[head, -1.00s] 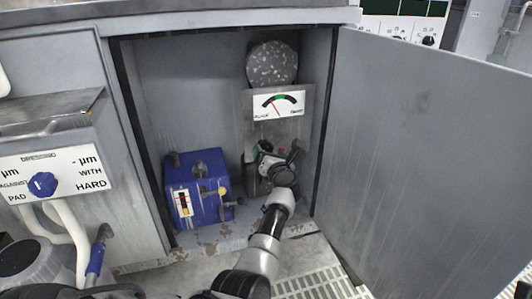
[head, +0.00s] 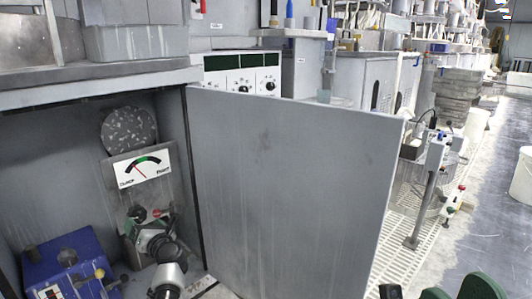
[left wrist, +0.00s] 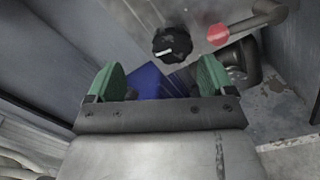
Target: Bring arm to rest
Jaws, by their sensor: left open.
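My left gripper (head: 143,222) is inside the open grey cabinet, in front of the unit with the round speckled disc (head: 129,131) and the dial gauge (head: 142,168). In the left wrist view its two green fingers (left wrist: 158,85) stand apart with nothing held between them. A black knob (left wrist: 172,43) with a white mark and a red-tipped lever (left wrist: 218,34) lie beyond the fingertips, apart from them. Green fingertip-like parts at the bottom right of the head view look like my right gripper (head: 460,289), mostly cut off by the frame.
A blue box (head: 72,266) stands in the cabinet left of my left arm. The open cabinet door (head: 290,185) blocks the right side. A control panel (head: 243,74) stands behind it. Beyond are a post (head: 427,190), a white bin (head: 522,178) and open floor.

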